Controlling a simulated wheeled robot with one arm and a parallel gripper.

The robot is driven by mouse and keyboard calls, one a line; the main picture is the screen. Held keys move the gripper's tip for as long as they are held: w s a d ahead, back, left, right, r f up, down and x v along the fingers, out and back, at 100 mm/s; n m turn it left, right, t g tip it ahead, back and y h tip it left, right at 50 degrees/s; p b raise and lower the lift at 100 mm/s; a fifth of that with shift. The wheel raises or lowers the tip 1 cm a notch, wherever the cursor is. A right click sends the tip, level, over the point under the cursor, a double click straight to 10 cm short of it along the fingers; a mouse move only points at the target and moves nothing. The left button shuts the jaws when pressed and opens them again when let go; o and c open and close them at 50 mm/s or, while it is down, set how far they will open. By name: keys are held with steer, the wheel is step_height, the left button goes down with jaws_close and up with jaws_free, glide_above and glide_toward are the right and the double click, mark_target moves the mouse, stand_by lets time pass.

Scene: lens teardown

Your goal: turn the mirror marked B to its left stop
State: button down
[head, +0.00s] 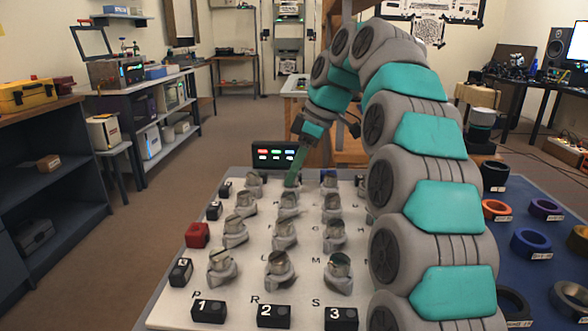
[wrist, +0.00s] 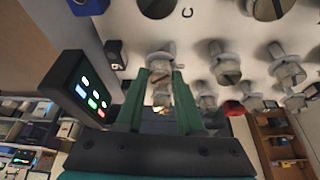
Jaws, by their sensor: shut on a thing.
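My gripper (head: 291,180) is at the back row of the white board, its green fingers pointing down. It is shut on a mirror (wrist: 160,64), a small metallic piece on a round grey mount, which shows between the fingertips (wrist: 160,78) in the wrist view. I cannot read a letter B on any mount in either view, so I cannot tell from a mark that this is mirror B. The held mirror's turn angle is mostly hidden by the fingers. Several similar mirrors (head: 280,264) stand in rows, with letters printed beside them.
A black panel with coloured lights (head: 283,155) stands behind the board, close to my gripper in the wrist view (wrist: 92,95). Numbered black blocks (head: 208,310) and a red block (head: 197,235) line the white board (head: 165,312). Coloured rings (head: 530,243) lie on a blue surface at right.

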steer(key=c, duration=0.5)
jaws_free()
steer(key=shift+r, duration=0.1)
